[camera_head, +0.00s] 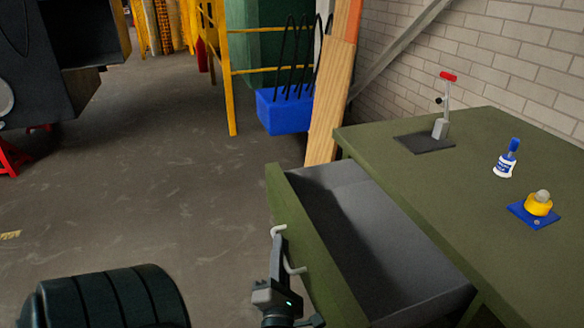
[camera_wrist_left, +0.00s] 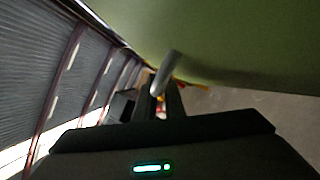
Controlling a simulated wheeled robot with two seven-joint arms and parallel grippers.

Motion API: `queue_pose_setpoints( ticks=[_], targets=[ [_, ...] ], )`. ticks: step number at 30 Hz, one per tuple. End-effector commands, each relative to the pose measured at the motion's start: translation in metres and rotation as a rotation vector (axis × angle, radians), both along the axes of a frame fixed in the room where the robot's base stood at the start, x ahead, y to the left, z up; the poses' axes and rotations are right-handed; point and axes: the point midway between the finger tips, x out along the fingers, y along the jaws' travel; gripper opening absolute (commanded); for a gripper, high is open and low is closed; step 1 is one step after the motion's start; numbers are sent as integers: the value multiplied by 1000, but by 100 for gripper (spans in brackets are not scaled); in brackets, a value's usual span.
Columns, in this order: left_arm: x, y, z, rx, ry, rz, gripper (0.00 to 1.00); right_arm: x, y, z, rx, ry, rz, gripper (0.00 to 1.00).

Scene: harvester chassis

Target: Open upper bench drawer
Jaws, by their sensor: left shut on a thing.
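The upper bench drawer (camera_head: 318,262) is pulled well out of the green bench, and its grey inside looks empty. Its pale curved handle (camera_head: 294,268) is on the green drawer front. My left gripper (camera_head: 280,236) is at the handle and shut on it. In the left wrist view the handle (camera_wrist_left: 168,68) stands out from the green drawer front (camera_wrist_left: 220,40), with the gripper's fingers (camera_wrist_left: 167,98) around its near end. My right gripper is not in view.
On the green bench top (camera_head: 430,185) stand a red-topped lever device (camera_head: 441,125), a blue-and-white bottle (camera_head: 506,160) and a yellow part on a blue plate (camera_head: 538,205). A blue bin (camera_head: 284,112) is behind the drawer. The floor at left (camera_head: 150,190) is clear.

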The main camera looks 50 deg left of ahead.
Motion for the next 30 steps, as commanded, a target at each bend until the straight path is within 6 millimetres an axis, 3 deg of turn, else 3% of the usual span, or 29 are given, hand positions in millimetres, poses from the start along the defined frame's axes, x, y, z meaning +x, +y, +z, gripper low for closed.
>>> queue_pose_setpoints(
  ticks=[9, 10, 11, 23, 30],
  targets=[
    [-1, 0, -2, -3, 3, -1, 0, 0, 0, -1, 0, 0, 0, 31],
    [-1, 0, -2, -3, 3, -1, 12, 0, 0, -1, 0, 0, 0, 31],
    [-1, 0, -2, -3, 3, -1, 17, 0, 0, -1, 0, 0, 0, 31],
    [-2, -2, -1, -1, 1, -1, 17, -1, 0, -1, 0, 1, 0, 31],
    [-15, -15, -7, -1, 2, 1, 17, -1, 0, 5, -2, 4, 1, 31]
  ],
)
